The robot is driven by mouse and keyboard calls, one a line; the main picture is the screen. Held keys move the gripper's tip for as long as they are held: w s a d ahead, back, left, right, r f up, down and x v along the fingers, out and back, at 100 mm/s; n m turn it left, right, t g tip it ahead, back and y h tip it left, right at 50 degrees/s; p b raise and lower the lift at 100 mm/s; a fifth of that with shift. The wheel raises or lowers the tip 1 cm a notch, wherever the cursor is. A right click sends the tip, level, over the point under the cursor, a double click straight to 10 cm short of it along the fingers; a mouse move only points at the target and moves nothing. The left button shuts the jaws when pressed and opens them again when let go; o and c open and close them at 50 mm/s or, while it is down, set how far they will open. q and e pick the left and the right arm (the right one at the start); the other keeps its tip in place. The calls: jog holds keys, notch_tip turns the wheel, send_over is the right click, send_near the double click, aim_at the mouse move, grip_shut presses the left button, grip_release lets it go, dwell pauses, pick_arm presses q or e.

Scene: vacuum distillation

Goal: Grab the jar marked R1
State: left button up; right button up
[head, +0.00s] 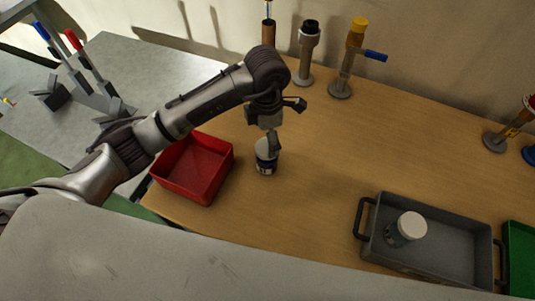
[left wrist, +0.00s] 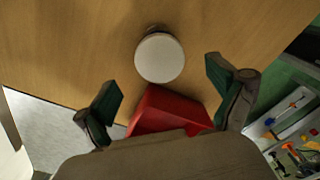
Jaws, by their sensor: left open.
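A jar with a white lid and a dark blue and white label (head: 264,165) stands upright on the wooden table. Its marking is too small to read. My left gripper (head: 272,141) points down over this jar, with a finger partly hiding it. In the left wrist view the jar's round white lid (left wrist: 159,58) lies between and slightly beyond the spread, empty fingers of my left gripper (left wrist: 162,76). A second white-lidded jar (head: 409,227) stands in the grey tray; its marking cannot be read. My right gripper is not in view.
A red bin (head: 196,168) stands close left of the near jar. The grey tray (head: 450,268) with black handles is at right, beside a green bin (head: 520,262). Several tap fittings (head: 305,55) stand along the wall. The table's middle is clear.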

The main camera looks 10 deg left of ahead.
aim_at(267, 147)
pick_arm(q)
notch_tip(267, 147, down, 5)
jog(key=shift+r+p, duration=0.15)
jog(key=shift+p, duration=0.2)
notch_tip(267, 147, down, 5)
jog(key=shift+r+p, duration=0.1)
jog(key=shift+p, duration=1.1)
jog(key=shift+f, duration=0.25)
jog(key=c, duration=1.3)
jog(key=shift+c, duration=0.2)
